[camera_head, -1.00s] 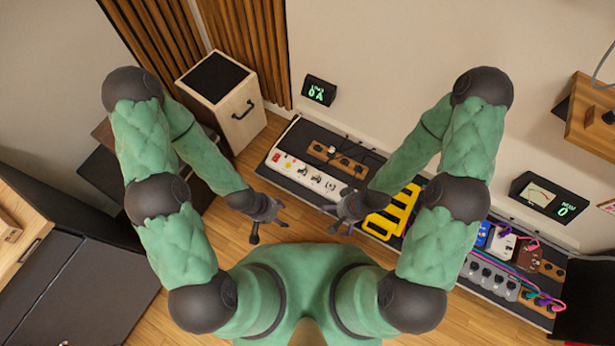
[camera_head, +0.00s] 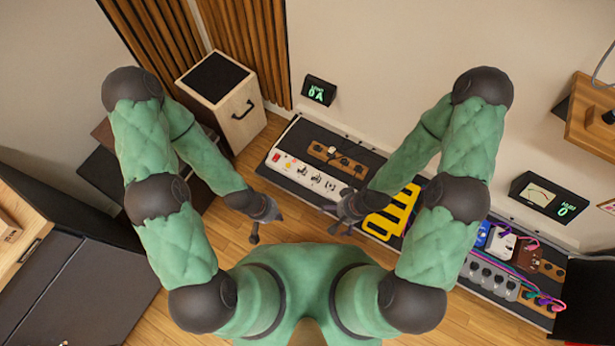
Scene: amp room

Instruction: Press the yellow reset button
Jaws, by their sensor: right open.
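I cannot make out a yellow reset button in this view. A white power strip (camera_head: 312,178) with a red switch and several sockets lies on the left part of a dark board by the wall. My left gripper (camera_head: 267,230) is over the wood floor, in front of the strip's left half and apart from it; its fingers are spread and nothing is between them. My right gripper (camera_head: 331,219) is open and empty near the strip's right end. My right forearm hides part of the board.
A yellow slotted piece (camera_head: 390,213) lies just right of my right gripper. Pedals and cables (camera_head: 505,252) fill the board's right part. A wooden box (camera_head: 235,125) stands at the back left. Small displays (camera_head: 318,90) and (camera_head: 548,197) sit by the wall. Open floor lies between my grippers.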

